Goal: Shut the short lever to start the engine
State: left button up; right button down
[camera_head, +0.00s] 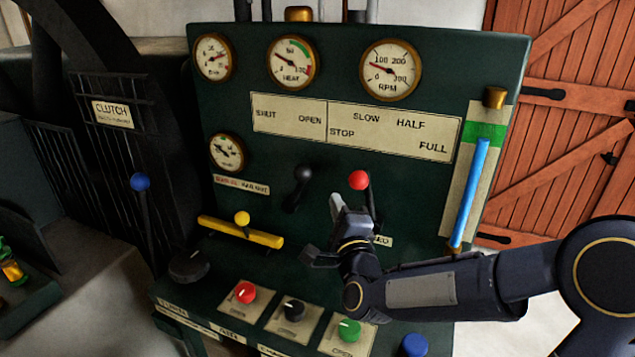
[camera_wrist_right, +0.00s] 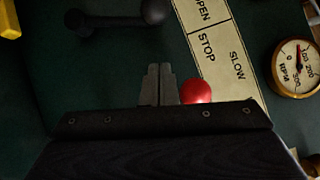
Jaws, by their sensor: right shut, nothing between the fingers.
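A short lever with a black knob (camera_head: 303,173) stands on the dark green panel, below the SHUT and OPEN plate. It also shows at the top of the wrist view (camera_wrist_right: 118,20), apart from the fingers. A lever with a red knob (camera_head: 359,180) stands to its right, below the STOP, SLOW, HALF and FULL plate. My right gripper (camera_head: 337,205) is between the two levers, lower down and closer to the red one. Its fingers are shut and empty. In the wrist view the red knob (camera_wrist_right: 197,91) is just right of the fingertips (camera_wrist_right: 158,75). My left gripper is out of view.
A yellow bar lever (camera_head: 240,232) is at lower left of the black lever. Red (camera_head: 245,292), black (camera_head: 293,310) and green (camera_head: 348,329) knobs sit on the ledge below. A blue-knobbed clutch lever (camera_head: 140,182) stands at left. A blue gauge tube (camera_head: 470,190) is at right.

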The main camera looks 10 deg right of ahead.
aim_at(311, 174)
jog(key=w+a+r+p, duration=0.1)
jog(key=w+a+p, duration=0.1)
jog(key=w, duration=0.3)
jog(key=shift+w+a+r, duration=0.25)
jog(key=shift+a+r, duration=0.05)
jog(key=shift+a, duration=0.1)
jog(key=shift+w+a+r+n+p, duration=0.2)
jog(key=shift+a+r+n+p, duration=0.2)
jog(key=shift+r+p, duration=0.2)
jog(key=w+a+r+n+g+p, duration=0.2)
jog(key=w+a+p, duration=0.4)
jog(key=a, duration=0.4)
jog(key=shift+w+r+n+g+p, duration=0.4)
jog(key=shift+n+g, duration=0.3)
jog(key=shift+n, duration=0.4)
jog(key=shift+a, duration=0.15)
